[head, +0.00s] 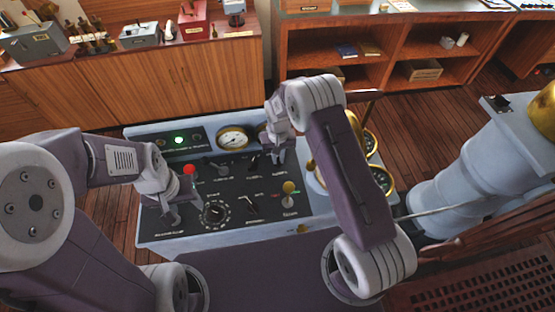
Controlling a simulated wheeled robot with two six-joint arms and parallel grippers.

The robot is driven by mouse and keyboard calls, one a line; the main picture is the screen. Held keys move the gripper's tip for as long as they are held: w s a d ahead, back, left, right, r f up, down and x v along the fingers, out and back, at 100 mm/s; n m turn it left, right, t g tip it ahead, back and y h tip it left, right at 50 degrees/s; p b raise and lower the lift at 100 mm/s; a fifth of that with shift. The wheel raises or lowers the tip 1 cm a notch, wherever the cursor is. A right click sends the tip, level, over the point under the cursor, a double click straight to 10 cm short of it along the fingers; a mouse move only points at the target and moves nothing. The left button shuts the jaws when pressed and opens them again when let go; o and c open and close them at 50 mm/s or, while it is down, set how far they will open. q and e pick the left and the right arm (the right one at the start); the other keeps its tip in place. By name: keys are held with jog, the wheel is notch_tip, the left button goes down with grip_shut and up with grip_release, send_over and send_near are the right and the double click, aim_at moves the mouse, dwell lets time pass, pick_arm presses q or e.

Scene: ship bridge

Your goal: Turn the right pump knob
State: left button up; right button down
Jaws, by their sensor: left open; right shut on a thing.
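The control panel (235,187) is a dark sloped plate on a pale blue-grey console, with a row of small knobs across its upper half. A left knob (225,168) and a middle knob (253,162) show in the clear. My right gripper (277,157) is at the right end of that row, shut on what appears to be the right pump knob; the knob is mostly hidden by the fingers, and its angle cannot be read. My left gripper (173,214) is open over the panel's lower left and appears empty.
A red button (189,169), a lit green lamp (179,139), a round dial (214,214), a pointer switch (252,207) and a yellow-topped lever (289,188) share the panel. Wooden cabinets (160,90) stand behind; a pale pedestal (465,175) stands right.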

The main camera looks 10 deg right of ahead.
jog(key=n+b, duration=0.1)
jog(key=n, duration=0.2)
jog(key=shift+w+d, duration=0.1)
jog(key=shift+w, duration=0.1)
jog(key=shift+r+n, duration=0.1)
jog(key=shift+n, duration=1.3)
jog(key=shift+w+b, duration=0.1)
jog(key=shift+b, duration=0.2)
jog(key=c, duration=1.7)
grip_release()
jog(key=shift+o, duration=1.2)
